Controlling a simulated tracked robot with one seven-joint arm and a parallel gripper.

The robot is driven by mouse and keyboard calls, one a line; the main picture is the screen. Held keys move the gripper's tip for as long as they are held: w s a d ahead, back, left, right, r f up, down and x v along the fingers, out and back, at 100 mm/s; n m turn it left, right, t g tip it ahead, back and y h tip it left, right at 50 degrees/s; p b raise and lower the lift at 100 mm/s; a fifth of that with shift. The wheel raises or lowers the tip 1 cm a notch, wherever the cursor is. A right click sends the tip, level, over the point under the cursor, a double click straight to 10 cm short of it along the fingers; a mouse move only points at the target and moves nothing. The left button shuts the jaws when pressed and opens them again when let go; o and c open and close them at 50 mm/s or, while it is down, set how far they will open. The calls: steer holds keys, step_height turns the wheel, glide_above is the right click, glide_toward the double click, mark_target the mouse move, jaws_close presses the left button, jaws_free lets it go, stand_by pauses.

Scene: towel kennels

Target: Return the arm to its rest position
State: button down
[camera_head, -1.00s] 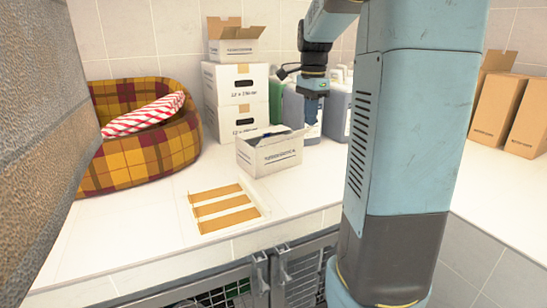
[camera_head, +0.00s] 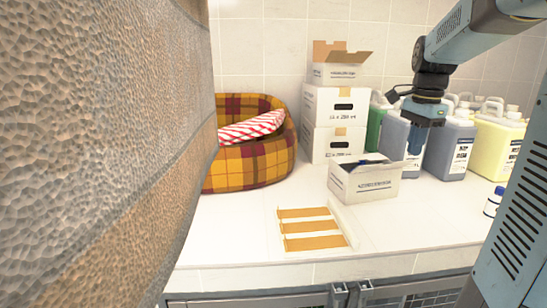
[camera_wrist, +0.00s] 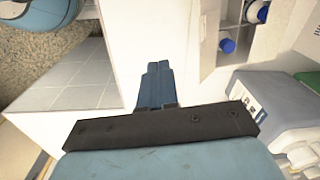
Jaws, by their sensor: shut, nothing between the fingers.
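My gripper (camera_head: 415,145) hangs pointing down from my blue arm, above and behind the right end of an open white carton (camera_head: 366,185) on the white counter. In the wrist view my gripper's two blue fingers (camera_wrist: 158,68) lie together with nothing between them. The carton's inside shows at the upper right of the wrist view, with blue-capped bottles (camera_wrist: 228,45) in it. The fingers look apart from the carton.
A rough stone pillar (camera_head: 100,150) fills the left. Stacked cartons (camera_head: 336,105), a plaid pet bed (camera_head: 250,165) and several jugs (camera_head: 450,150) stand along the back. An orange-striped flat item (camera_head: 310,228) lies in front. A small bottle (camera_head: 494,202) stands right.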

steer(key=s+a+f+n+t, duration=0.2)
steer(key=s+a+n, duration=0.5)
steer(key=s+n, duration=0.1)
steer(key=s+a+f+n+t, duration=0.3)
steer(key=s+a+n, duration=0.4)
steer(key=s, duration=0.4)
steer(key=shift+s+a+n, duration=0.15)
steer(key=shift+a+n, duration=0.25)
steer(key=w+d+r+n+g, duration=0.1)
steer(key=w+d+n+g, duration=0.25)
steer(key=w+n, duration=0.6)
steer(key=w+d+r+n+g, duration=0.2)
steer(key=w+d+n, duration=0.3)
steer(key=w+n, duration=0.45)
step_height(320, 180, down, 6)
steer(key=shift+f+m, duration=0.2)
steer(key=shift+m, duration=0.1)
stand_by(1.1)
